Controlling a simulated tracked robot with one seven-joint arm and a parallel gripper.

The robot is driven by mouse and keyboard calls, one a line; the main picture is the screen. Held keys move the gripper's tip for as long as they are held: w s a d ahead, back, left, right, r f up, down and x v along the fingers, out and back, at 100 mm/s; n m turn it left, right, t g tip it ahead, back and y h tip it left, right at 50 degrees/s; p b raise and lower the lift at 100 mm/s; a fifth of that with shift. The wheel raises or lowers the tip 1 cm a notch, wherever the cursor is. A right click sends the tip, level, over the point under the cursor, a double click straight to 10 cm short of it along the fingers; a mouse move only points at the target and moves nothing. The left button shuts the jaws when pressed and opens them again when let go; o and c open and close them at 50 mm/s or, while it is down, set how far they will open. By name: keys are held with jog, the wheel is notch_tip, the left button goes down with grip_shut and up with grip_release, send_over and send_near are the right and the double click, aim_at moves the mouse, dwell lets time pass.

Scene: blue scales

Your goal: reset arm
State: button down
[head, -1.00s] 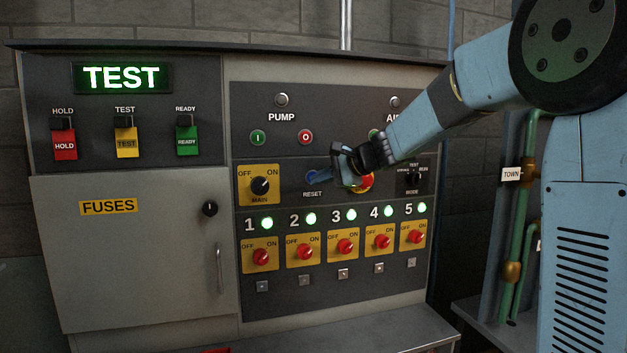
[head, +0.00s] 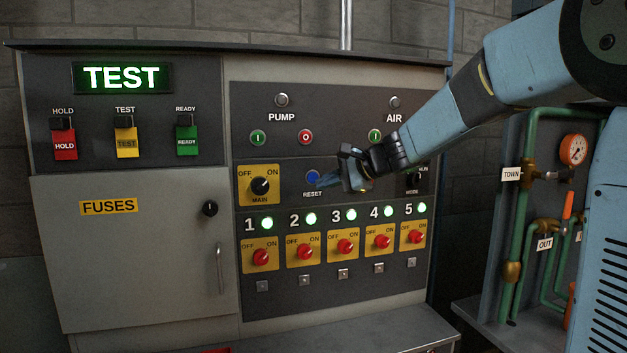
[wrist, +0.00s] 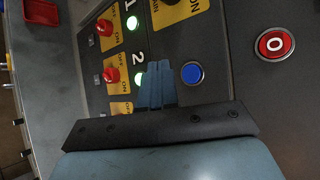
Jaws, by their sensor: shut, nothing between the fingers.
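My gripper (head: 327,180) is in front of the control panel (head: 330,305), its fingers pointing left toward the blue RESET button (head: 313,177). The fingers are shut with nothing between them. In the wrist view the shut fingertips (wrist: 157,78) lie just left of the blue button (wrist: 192,73), which shows whole. I cannot tell the exact gap to the panel. My wrist hides the red button with the yellow surround and part of the MODE switch (head: 415,180).
The MAIN switch (head: 260,184) is left of RESET. Several red numbered switches, such as switch 3 (head: 345,247), sit below, with green lamps lit. The TEST display (head: 121,77) is lit. Green pipes (head: 517,200) with a gauge (head: 573,150) stand at right.

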jog(key=shift+s, duration=0.1)
dwell(0.4)
jog(key=s+d+f+n+h, duration=0.3)
jog(key=s+d, duration=0.3)
jog(key=s, duration=0.4)
jog(key=s+d+f+n+g+h, duration=0.1)
jog(key=s+d+f+n+h, duration=0.3)
jog(key=s+d, duration=0.3)
jog(key=s+d+f+n+h, duration=0.3)
jog(key=s+d, duration=0.3)
jog(key=s, duration=0.9)
jog(key=shift+d+f+n+g+h, duration=0.3)
jog(key=shift+d+f+h, duration=0.1)
jog(key=shift+f, duration=0.25)
